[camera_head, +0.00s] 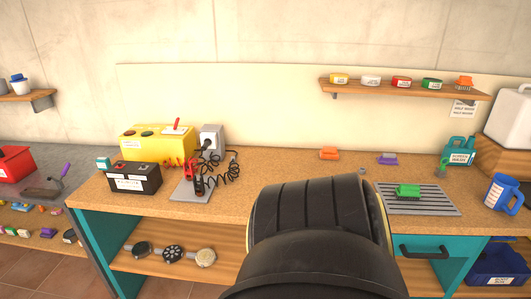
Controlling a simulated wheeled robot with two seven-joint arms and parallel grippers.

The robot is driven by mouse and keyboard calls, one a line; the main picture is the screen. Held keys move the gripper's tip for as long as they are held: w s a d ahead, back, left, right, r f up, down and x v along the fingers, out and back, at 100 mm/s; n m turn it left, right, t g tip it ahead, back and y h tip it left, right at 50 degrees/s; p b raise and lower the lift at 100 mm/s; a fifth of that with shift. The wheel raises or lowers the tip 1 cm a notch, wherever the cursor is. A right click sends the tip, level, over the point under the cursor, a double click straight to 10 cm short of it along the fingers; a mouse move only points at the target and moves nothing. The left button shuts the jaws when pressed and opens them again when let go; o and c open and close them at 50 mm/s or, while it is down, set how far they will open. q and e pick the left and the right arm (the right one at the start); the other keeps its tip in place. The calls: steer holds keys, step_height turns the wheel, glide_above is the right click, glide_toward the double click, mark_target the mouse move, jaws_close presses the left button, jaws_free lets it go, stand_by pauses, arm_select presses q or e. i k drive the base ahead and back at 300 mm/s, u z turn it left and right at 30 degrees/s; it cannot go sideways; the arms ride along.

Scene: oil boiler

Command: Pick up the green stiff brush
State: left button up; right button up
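A small green brush (408,191) lies on a grey slatted tray (440,207) at the right of the wooden workbench top (285,168). Its bristles are too small to make out. A large black part of my own body fills the lower middle of the picture, left of the tray, and hides part of the bench. Neither of my grippers shows in this view.
An orange brush (329,153) and a purple brush (388,159) lie behind the tray. A blue mug (501,192) and teal container (459,151) stand to its right. A shelf (400,88) hangs above. A black battery (134,178) and yellow box (158,144) stand left.

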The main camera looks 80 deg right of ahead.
mark_target(410, 191)
steer(key=z, duration=1.55)
steer(key=i, duration=0.2)
steer(key=z, duration=2.3)
